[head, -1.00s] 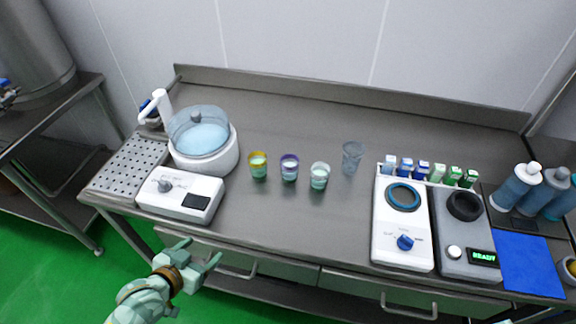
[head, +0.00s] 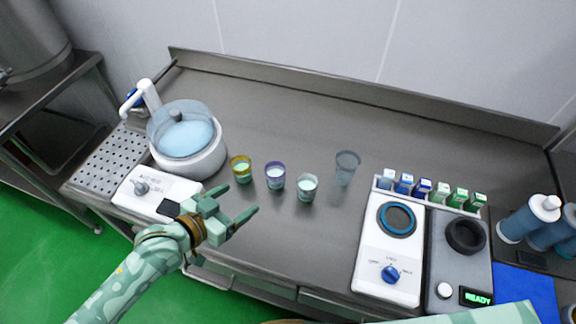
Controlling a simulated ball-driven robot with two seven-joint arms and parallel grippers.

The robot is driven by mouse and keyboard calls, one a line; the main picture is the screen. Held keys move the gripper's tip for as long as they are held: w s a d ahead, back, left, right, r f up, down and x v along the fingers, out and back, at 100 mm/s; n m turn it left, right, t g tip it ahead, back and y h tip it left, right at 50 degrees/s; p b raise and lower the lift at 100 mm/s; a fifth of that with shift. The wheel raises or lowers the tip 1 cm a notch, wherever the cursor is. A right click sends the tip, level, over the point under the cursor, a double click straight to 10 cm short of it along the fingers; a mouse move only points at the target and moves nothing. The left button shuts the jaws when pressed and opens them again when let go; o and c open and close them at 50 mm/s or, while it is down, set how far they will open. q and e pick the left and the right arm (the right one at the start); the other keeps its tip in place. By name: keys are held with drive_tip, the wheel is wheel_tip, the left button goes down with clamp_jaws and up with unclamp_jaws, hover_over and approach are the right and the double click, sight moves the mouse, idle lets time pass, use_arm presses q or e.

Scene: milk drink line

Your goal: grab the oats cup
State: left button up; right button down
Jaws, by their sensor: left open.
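Three small cups with pale contents stand in a row on the steel counter: a yellow-rimmed cup (head: 241,171), a purple-rimmed cup (head: 275,177) and a clear-rimmed cup (head: 307,188). I see no readable label, so I cannot tell which holds oats. An empty clear cup (head: 346,167) stands to their right. My left gripper (head: 239,200) is open and empty, near the counter's front edge. It is just in front of the yellow-rimmed and purple-rimmed cups, apart from them. My right gripper is not in view.
A white machine with a clear-lidded bowl (head: 188,142) stands left of the cups. A dial device (head: 389,245), a dark device reading READY (head: 459,257) and a rack of small cartons (head: 430,190) stand right. Bottles (head: 529,217) are far right. The counter (head: 300,120) behind the cups is clear.

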sight(268, 175)
use_arm(q)
drive_tip(key=b+x, duration=0.2)
drive_tip(key=x, duration=0.8)
drive_tip(key=shift+w, duration=0.15)
drive_tip(key=shift+w+d+f+b, duration=0.2)
drive_tip(key=shift+w+d+b, duration=0.15)
drive_tip(key=shift+w+d, duration=0.05)
drive_tip(key=x, duration=0.1)
drive_tip(key=b+x, duration=0.1)
drive_tip(key=x, duration=0.3)
drive_tip(key=shift+w+a+r+b, duration=0.1)
drive_tip(key=shift+w+a+b, duration=0.15)
drive_tip(key=shift+w+b, duration=0.15)
drive_tip(key=shift+s+r, duration=0.1)
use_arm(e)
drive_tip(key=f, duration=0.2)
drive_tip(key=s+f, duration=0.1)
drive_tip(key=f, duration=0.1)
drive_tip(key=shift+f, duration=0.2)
use_arm(q)
drive_tip(key=c, duration=1.2)
